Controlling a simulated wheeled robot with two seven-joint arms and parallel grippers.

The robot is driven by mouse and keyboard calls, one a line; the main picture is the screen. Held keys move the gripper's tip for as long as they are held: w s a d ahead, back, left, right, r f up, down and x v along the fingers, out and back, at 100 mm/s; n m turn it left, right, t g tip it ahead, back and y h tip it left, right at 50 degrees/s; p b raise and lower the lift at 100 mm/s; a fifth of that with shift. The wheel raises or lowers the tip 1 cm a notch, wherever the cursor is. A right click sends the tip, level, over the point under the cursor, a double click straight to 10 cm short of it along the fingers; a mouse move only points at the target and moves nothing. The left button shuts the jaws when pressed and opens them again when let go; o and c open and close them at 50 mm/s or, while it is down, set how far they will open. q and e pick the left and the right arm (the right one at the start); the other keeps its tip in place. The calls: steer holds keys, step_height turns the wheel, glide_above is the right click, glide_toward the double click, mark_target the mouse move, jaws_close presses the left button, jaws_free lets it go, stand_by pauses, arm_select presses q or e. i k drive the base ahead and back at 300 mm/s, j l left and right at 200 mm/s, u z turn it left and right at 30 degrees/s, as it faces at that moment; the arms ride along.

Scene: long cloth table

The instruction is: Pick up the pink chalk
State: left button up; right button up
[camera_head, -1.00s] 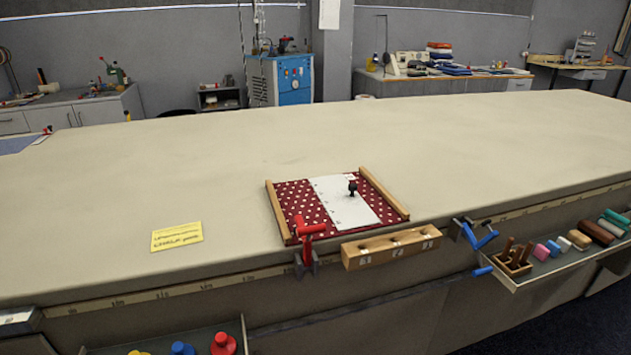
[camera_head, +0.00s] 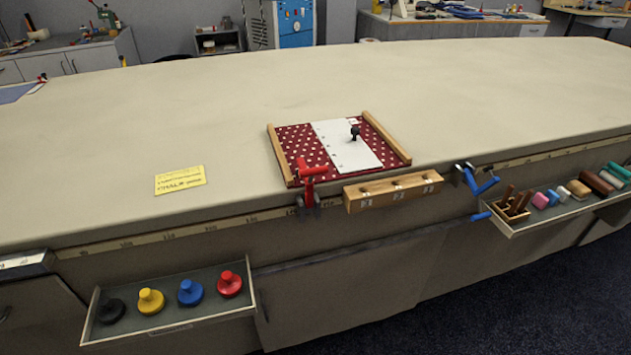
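The pink chalk (camera_head: 540,201) is a small pink block in the open tray (camera_head: 540,222) at the right front of the table. Neither of my grippers shows in the head view.
A red clamp (camera_head: 309,182) and a blue-handled clamp (camera_head: 477,181) stick out at the table's front edge, with a wooden block (camera_head: 393,191) between them. A spotted cloth board (camera_head: 295,150) lies on the table. An open drawer (camera_head: 170,326) with several coloured knobs is at the lower left.

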mark_target(540, 201)
steer(key=z, duration=1.4)
steer(key=i+l+u, duration=0.3)
steer(key=i+l, duration=0.3)
steer(key=i, duration=0.3)
steer(key=i+l+u, duration=0.25)
steer(key=i+l, duration=0.5)
steer(key=i+l+u, duration=0.3)
steer(key=i+l, duration=0.55)
steer(key=l, duration=0.1)
